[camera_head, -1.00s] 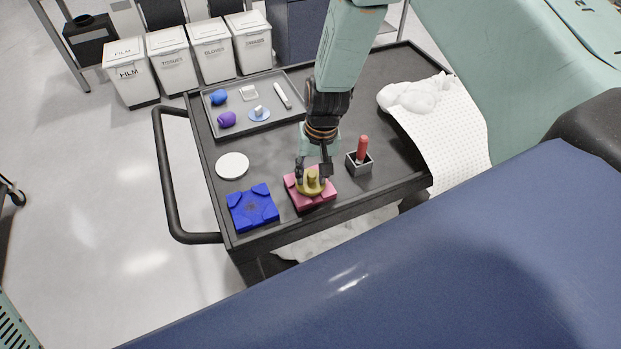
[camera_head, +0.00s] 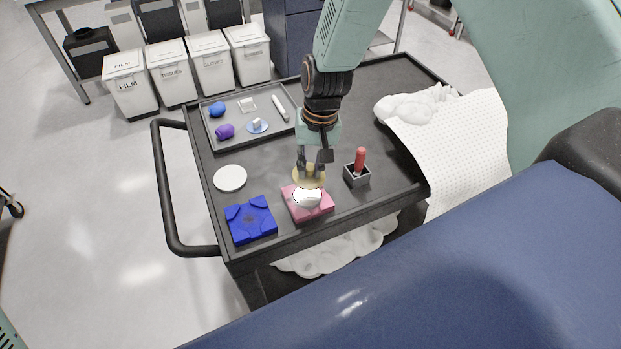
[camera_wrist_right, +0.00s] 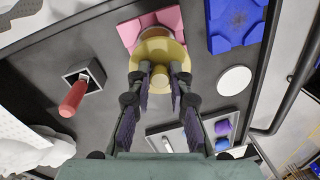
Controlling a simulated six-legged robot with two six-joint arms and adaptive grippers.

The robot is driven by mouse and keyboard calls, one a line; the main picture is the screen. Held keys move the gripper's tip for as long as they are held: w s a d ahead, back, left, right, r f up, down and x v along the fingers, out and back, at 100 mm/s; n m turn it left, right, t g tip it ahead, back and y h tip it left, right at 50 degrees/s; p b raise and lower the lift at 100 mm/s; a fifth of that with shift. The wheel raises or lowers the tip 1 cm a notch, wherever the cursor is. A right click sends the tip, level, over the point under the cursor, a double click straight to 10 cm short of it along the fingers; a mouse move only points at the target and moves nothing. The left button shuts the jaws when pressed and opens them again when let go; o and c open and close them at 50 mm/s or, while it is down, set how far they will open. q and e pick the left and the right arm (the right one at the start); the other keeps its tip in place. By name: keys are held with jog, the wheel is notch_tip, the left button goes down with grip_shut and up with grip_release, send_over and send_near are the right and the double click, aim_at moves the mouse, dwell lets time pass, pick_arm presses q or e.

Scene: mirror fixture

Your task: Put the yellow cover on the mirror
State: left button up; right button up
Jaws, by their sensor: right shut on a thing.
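The yellow cover (camera_head: 309,181) is a round disc with a knob on top, and it also shows in the wrist view (camera_wrist_right: 163,50). My right gripper (camera_head: 314,168) is shut on its knob and holds it raised at the far edge of the pink fixture (camera_head: 323,211). A round, shiny pale surface, seemingly the mirror (camera_head: 306,199), shows in the pink fixture, partly behind the cover. In the wrist view the cover hides most of it, and the pink fixture (camera_wrist_right: 170,17) shows beyond. My left gripper is not in view.
A blue fixture (camera_head: 250,221) and a white disc (camera_head: 230,178) lie left on the dark cart (camera_head: 360,95). A tray (camera_head: 212,132) with small items lies behind. White cloth (camera_head: 462,140) covers the right end.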

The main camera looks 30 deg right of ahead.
aim_at(307, 175)
notch_tip(307, 175, up, 3)
jog(key=shift+f, duration=0.2)
jog(key=shift+a+f, duration=0.1)
jog(key=shift+w+a+f+g+h+b, duration=0.1)
jog(key=shift+f+g+h+b, duration=0.3)
jog(key=shift+f+h, duration=0.3)
jog(key=shift+w+a+f, duration=0.2)
jog(key=shift+f, duration=0.15)
jog(key=shift+s+d+f+b, duration=0.1)
jog(key=shift+s+f+b, duration=0.05)
jog(key=shift+f+b, duration=0.4)
jog(key=shift+s+d+f+b, duration=0.1)
jog(key=shift+f+b, duration=0.35)
jog(key=shift+b, duration=0.2)
jog(key=shift+f+b, duration=0.4)
jog(key=shift+w+a+f+b, duration=0.15)
jog(key=shift+w+f+b, duration=0.05)
jog(key=shift+f+b, duration=0.5)
jog(key=shift+f, duration=0.6)
jog(key=shift+s+f, duration=0.15)
jog(key=shift+f, duration=0.1)
